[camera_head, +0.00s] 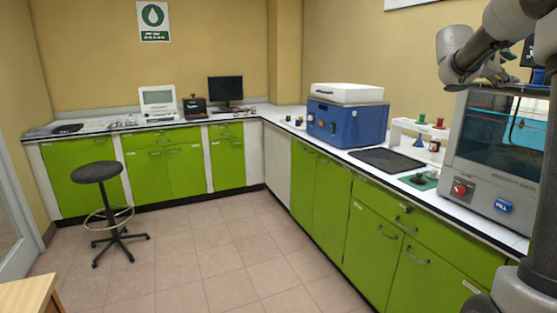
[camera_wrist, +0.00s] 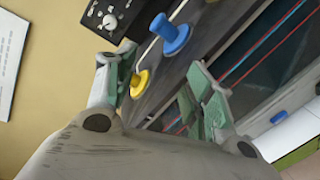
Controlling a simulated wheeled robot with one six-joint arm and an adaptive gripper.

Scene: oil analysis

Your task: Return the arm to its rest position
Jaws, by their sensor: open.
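My arm (camera_head: 480,38) reaches in from the right edge in the head view, bent above the grey machine with a dark window (camera_head: 505,125). My gripper (camera_wrist: 160,95) shows both fingers spread apart in the wrist view, with nothing held between them. In the head view the hand is small and partly hidden by the arm. A blue knob-like piece (camera_wrist: 170,35) and a yellow one (camera_wrist: 141,82) show beyond the fingers; I cannot tell how far away they are.
The grey machine stands on the right counter, close to my arm. A white rack (camera_head: 420,128), a black mat (camera_head: 387,160) and a blue-and-white instrument (camera_head: 346,120) stand farther along. A black stool (camera_head: 97,172) stands at the left.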

